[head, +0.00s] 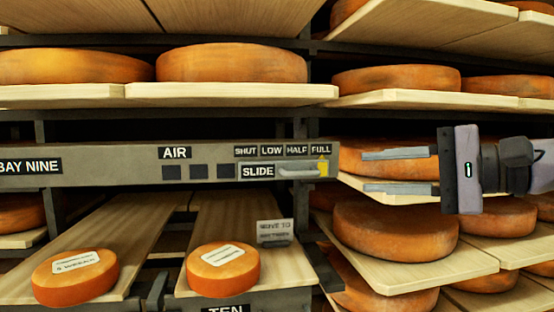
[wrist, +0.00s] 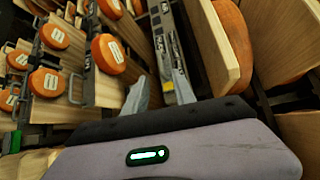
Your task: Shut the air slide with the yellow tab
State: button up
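The air slide has a yellow tab (head: 323,168) at the right end of a grey metal rail (head: 100,171). The tab stands under the FULL mark, at the right of the SHUT, LOW, HALF, FULL scale. A pale bar handle (head: 298,173) lies just left of the tab, beside the SLIDE label (head: 258,171). My gripper (head: 364,172) is right of the tab, open and empty, with its fingers pointing left, one above the other.
Three dark squares (head: 198,172) sit on the rail under AIR. Cheese wheels on boards fill shelves above and at right, including one wheel (head: 390,158) behind my fingers. Two labelled wheels (head: 223,270) and a small sign (head: 274,232) stand below the rail.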

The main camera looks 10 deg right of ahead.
aim_at(309, 174)
jog(key=p+x, duration=0.3)
jog(key=x, duration=1)
jog(key=shift+w, duration=0.35)
jog(key=shift+w+f, duration=0.1)
jog(key=shift+w, duration=0.15)
jog(key=shift+s, duration=0.1)
grip_shut()
